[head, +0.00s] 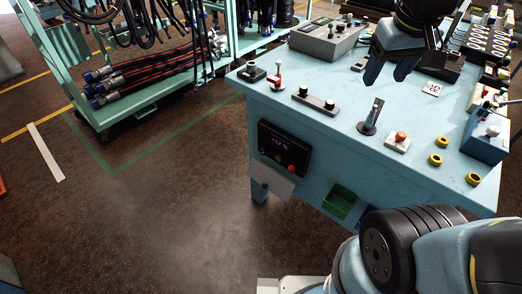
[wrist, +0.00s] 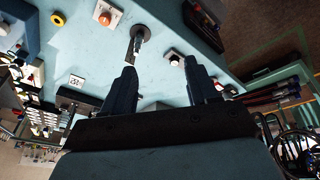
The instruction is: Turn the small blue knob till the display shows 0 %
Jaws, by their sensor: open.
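The dark display panel (head: 283,147) is set in the front face of the light-blue bench. Its small lit digits appear to read +12 %. A small blue knob (head: 264,154) shows at its lower left, and a red knob (head: 291,168) at its lower right. My gripper (head: 387,80) is open and empty above the bench top, well up and to the right of the panel. In the wrist view its two fingers (wrist: 159,68) are apart with nothing between them. I cannot make out the panel or blue knob in the wrist view.
A hose rack (head: 140,103) stands left; floor in front is clear.

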